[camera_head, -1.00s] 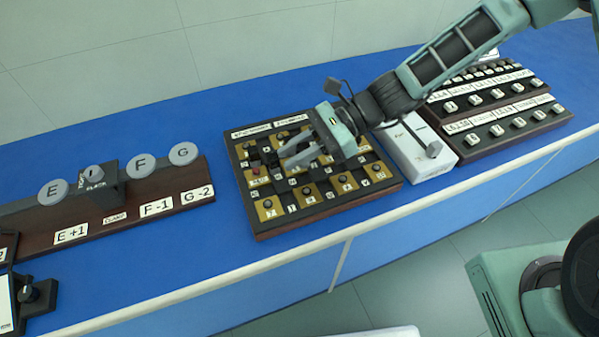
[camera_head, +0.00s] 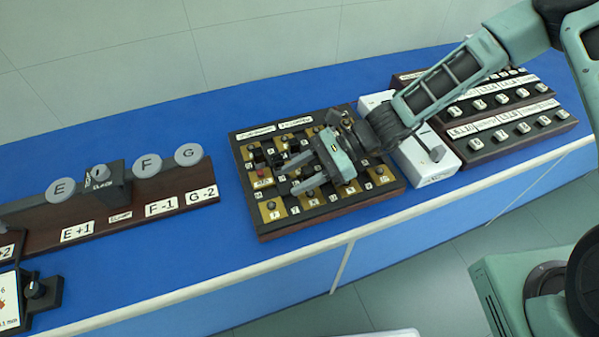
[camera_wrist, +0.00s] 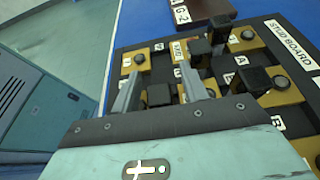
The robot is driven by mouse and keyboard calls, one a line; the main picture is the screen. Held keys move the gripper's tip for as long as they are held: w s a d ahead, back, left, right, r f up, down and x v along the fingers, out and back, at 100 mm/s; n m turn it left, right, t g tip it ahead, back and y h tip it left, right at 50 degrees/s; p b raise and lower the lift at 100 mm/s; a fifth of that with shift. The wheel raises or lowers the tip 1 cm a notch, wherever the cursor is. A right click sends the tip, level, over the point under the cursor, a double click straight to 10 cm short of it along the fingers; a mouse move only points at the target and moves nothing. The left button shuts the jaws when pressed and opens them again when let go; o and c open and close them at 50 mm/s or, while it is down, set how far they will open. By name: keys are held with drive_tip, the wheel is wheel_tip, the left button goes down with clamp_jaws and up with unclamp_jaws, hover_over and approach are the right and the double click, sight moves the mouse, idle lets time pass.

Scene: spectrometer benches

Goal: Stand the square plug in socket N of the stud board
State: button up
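The stud board (camera_head: 330,207) lies on the blue bench, with gold and black squares, round studs and small letter labels; it also shows in the wrist view (camera_wrist: 122,50). Several black blocky plugs stand at its left part; one square-topped black plug (camera_wrist: 199,50) is just beyond my fingertips in the wrist view, another (camera_wrist: 254,80) to the right. I cannot tell which is the task's plug, nor read label N surely. My gripper (camera_head: 285,177) is above the board, its fingers apart (camera_wrist: 157,78). A dark stud or plug (camera_wrist: 158,95) shows between the fingers, apparently not gripped.
A dark wooden rail with round discs E, F and G (camera_head: 148,166) is at the left. Blue bench is clear between rail and board.

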drive_tip(key=shift+r, duration=0.1)
drive_tip(key=shift+r, duration=0.1)
drive_tip(key=b+v, duration=0.2)
drive_tip(key=v, duration=0.9)
drive_tip(key=shift+w+d, duration=0.1)
drive_tip(key=shift+d, duration=0.25)
drive_tip(key=s+r+n+t+h, duration=0.1)
drive_tip(key=s+r+n+h, duration=0.4)
drive_tip(key=s+n, duration=0.4)
drive_tip(key=s+r+n+t+h, duration=0.2)
drive_tip(key=s+r+n+h, duration=0.4)
drive_tip(key=s+n, duration=0.4)
drive_tip(key=n+h, duration=0.1)
drive_tip(key=n, duration=0.2)
drive_tip(key=shift+s+d+r+n+t, duration=0.2)
drive_tip(key=shift+d+r+n+t, duration=0.05)
drive_tip(key=shift+d+n+t, duration=0.1)
